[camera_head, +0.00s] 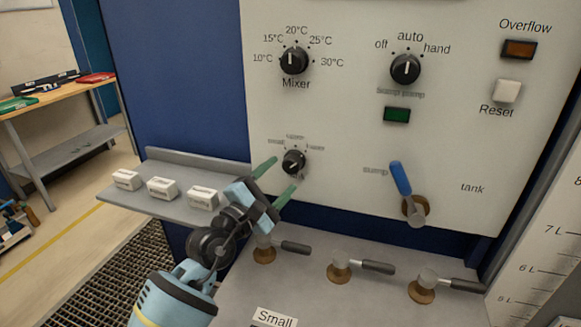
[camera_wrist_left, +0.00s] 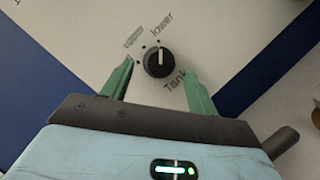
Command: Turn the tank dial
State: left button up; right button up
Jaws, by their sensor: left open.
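The tank dial (camera_head: 293,162) is a small black knob low on the left of the white panel, with small position labels above it. In the left wrist view the dial (camera_wrist_left: 159,61) has a white mark, with "lower" printed above it and "Tank" below it. My left gripper (camera_head: 277,179) is open in front of the dial. In the left wrist view its green fingers (camera_wrist_left: 158,84) stand on either side just short of the dial; I cannot tell whether they touch it. My right gripper is not in view.
The Mixer dial (camera_head: 294,61) and the pump dial (camera_head: 405,68) are higher on the panel. A blue-handled valve (camera_head: 401,180) is to the right. Below are several grey-handled valves (camera_head: 340,270). A shelf (camera_head: 226,189) with white blocks stands left of my gripper.

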aim_at(290, 168)
pick_arm(q)
jog(key=shift+b+x, duration=0.3)
jog(key=shift+x, duration=2.15)
jog(key=shift+c, duration=0.2)
jog(key=c, duration=0.9)
